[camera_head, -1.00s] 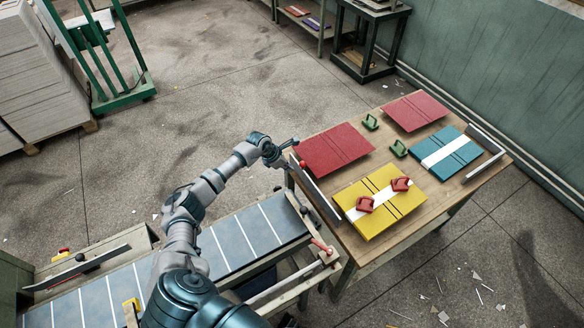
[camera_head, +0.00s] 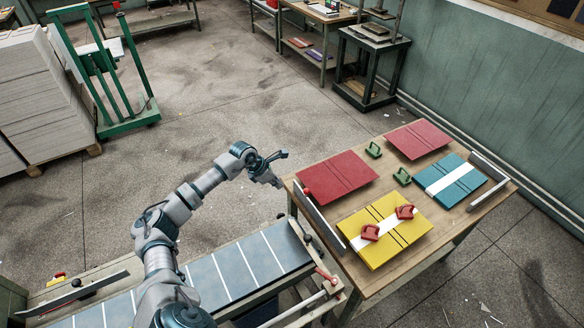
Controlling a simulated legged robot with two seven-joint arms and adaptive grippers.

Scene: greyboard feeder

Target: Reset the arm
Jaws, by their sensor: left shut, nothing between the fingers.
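My left gripper (camera_head: 279,168) is held in the air just left of the wooden table (camera_head: 365,281), above the far end of the conveyor. It is shut and holds nothing. Its arm (camera_head: 190,193) reaches up from the bottom of the view, bent at the elbow. The nearest board is a red one (camera_head: 338,178) on the table's left side, apart from the gripper. My right gripper is not in view.
The table also carries a second red board (camera_head: 417,140), a teal board (camera_head: 450,181), a yellow board (camera_head: 390,232) with red clamps on it, and green clamps (camera_head: 373,150). A striped conveyor (camera_head: 220,275) runs below the arm. Open floor lies behind.

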